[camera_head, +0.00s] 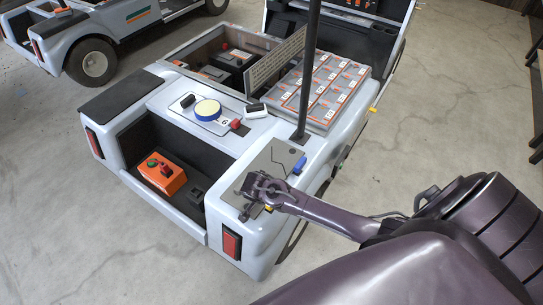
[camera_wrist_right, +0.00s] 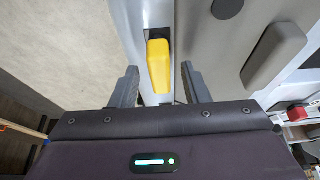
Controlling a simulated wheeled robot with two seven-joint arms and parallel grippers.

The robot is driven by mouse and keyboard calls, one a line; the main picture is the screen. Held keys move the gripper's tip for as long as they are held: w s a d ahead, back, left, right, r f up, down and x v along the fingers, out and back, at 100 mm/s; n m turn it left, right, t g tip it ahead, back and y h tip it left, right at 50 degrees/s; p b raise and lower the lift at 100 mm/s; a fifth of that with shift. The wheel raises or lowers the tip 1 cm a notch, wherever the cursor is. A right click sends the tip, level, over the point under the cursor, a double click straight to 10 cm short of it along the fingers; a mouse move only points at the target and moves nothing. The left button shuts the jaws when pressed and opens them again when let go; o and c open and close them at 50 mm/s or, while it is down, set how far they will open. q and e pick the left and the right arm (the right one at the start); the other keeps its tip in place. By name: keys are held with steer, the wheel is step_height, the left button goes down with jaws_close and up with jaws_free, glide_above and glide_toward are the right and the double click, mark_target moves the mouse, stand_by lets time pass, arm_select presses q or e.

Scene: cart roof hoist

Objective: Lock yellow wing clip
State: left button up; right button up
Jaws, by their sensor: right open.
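The yellow wing clip (camera_wrist_right: 158,65) is a short, rounded bar at the edge of a grey plate, in a narrow pale channel. Only a sliver of the yellow wing clip (camera_head: 268,209) shows in the head view, beside my gripper. My right gripper (camera_head: 252,192) is over the near end of the grey plate (camera_head: 277,158) on the cart's corner. In the wrist view my right gripper (camera_wrist_right: 160,72) is open, with one dark finger on each side of the clip. I see a gap on both sides. My left gripper is not in view.
A blue clip (camera_head: 299,166) sits at the plate's far right edge. A dark post (camera_head: 307,75) rises beyond the plate. A raised grey bar (camera_wrist_right: 275,52) stands right of my gripper in the wrist view. The floor right of the cart is clear.

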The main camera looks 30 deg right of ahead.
jaws_close()
